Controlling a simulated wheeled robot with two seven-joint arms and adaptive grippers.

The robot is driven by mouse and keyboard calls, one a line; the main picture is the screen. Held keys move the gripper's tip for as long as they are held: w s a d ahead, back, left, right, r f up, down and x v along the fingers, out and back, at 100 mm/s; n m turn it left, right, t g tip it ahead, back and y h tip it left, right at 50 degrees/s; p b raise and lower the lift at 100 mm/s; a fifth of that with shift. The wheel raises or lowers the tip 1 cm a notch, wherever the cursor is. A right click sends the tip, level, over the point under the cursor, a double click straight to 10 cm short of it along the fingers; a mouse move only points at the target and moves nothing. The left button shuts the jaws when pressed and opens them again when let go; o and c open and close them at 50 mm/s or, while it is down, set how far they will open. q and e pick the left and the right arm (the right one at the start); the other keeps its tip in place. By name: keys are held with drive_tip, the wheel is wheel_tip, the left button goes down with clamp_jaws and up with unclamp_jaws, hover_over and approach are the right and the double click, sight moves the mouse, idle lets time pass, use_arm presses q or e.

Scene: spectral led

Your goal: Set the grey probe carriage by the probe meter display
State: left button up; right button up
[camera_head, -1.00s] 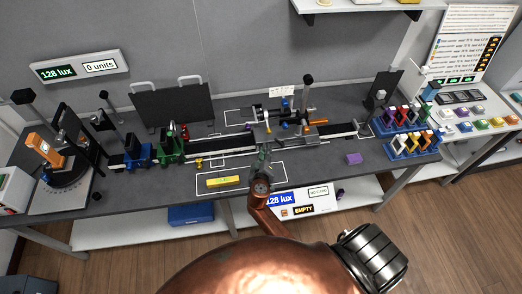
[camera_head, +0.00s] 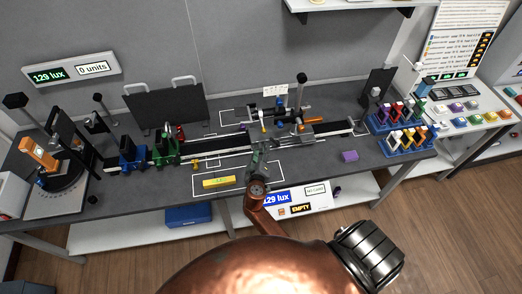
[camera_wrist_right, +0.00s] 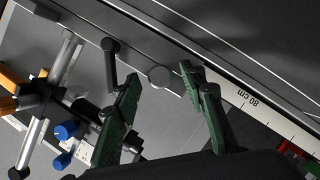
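The grey probe carriage (camera_head: 292,135) appears to be the block on the right half of the rail, near a tall black-knobbed post; parts around it overlap, so its outline is unclear. My right gripper (camera_head: 258,148) is in front of the rail, to the left of this block. In the right wrist view its green fingers (camera_wrist_right: 160,75) are apart, with a round grey knob between or beyond them; contact cannot be told. Two displays read 129 lux: one on the wall (camera_head: 48,75) and one on the bench front (camera_head: 277,198). My left gripper is not in view.
Blue (camera_head: 133,157) and green (camera_head: 167,150) carriages stand on the rail's left part. A yellow bar (camera_head: 219,183) lies in a white outline before the rail. The front right bench top is mostly clear.

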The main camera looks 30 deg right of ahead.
drive_tip(key=v, duration=0.6)
drive_tip(key=shift+s+a+r, duration=0.1)
drive_tip(key=shift+s+a, duration=0.1)
drive_tip(key=shift+s, duration=0.05)
idle(0.7)
